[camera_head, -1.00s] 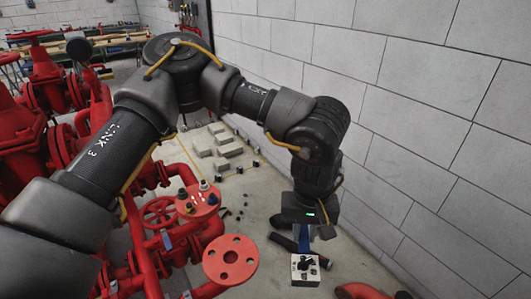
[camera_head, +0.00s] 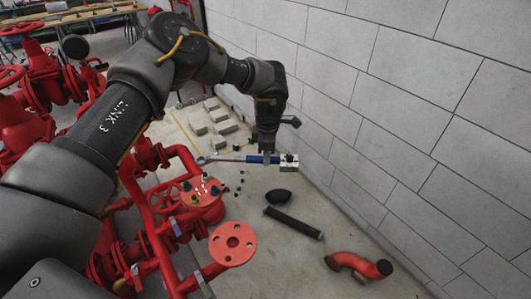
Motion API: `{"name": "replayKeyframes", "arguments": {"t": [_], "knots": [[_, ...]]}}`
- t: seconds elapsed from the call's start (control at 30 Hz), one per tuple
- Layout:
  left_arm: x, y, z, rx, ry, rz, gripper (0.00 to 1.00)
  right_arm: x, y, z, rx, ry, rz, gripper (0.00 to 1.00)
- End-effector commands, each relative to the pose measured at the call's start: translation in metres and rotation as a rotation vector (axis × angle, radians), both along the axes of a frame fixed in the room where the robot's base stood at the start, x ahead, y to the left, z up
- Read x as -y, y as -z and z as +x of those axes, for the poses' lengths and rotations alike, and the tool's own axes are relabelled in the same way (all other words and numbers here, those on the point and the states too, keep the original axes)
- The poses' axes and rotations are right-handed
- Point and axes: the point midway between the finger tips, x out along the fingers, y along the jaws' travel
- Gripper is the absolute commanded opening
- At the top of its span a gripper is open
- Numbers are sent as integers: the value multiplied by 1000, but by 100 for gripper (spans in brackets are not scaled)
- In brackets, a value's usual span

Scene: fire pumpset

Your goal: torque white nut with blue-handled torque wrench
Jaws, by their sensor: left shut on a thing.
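The blue-handled torque wrench (camera_head: 230,158) is held roughly level, its silver shaft pointing left. Its ring-like head (camera_head: 202,160) appears above and behind the red flange (camera_head: 199,197) in the picture. My left gripper (camera_head: 265,155) points down and is shut on the blue handle. A white box with a black knob (camera_head: 289,162) sits at the handle's right end and looks joined to it. The white nut (camera_head: 204,178) stands on the flange among blue, green and yellow ones. The wrench head looks apart from it. My right gripper is out of view.
Red pipes and valves fill the left. A bare red flange (camera_head: 232,243) stands in front. A black pipe (camera_head: 293,222), a black fitting (camera_head: 279,195) and a red elbow (camera_head: 358,265) lie on the floor. Grey blocks (camera_head: 218,116) lie behind. A block wall (camera_head: 420,110) bounds the right.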

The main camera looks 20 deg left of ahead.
Motion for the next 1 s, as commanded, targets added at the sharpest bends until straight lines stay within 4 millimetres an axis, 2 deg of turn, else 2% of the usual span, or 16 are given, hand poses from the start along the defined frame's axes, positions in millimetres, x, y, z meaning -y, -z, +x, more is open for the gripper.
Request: {"name": "replayKeyframes", "arguments": {"t": [0.27, 0.8, 1.0], "knots": [[2, -2, 0, 2, 4, 1, 0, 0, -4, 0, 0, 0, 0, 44], [1, 40, 0, 2, 4, 2, 0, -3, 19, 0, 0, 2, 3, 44], [2, 48, 1, 3, 4, 2, 0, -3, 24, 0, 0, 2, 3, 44]]}}
